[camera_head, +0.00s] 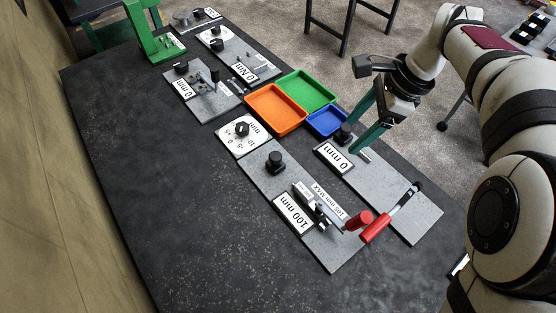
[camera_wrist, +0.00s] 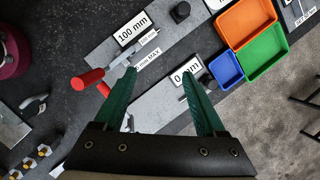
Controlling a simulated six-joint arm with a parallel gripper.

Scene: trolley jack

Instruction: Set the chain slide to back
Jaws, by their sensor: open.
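No part in view carries a readable chain slide name, so I cannot tell which one it is. My gripper (camera_head: 353,136) is open and empty, its green fingers above the grey plate (camera_head: 412,218) with a "0 mm" label (camera_head: 334,155). A black knob (camera_head: 345,132) stands at that plate's far end, close to the fingers; I cannot tell whether they touch it. The wrist view shows the open fingers (camera_wrist: 160,73) spread towards both plates.
Orange (camera_head: 275,126), green (camera_head: 328,103) and blue (camera_head: 343,124) trays sit behind the plates. A white dial (camera_head: 231,147) and another "0 mm" plate (camera_head: 205,113) stand further left. A green frame (camera_head: 146,40) stands at the far left. The dark table's front left is clear.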

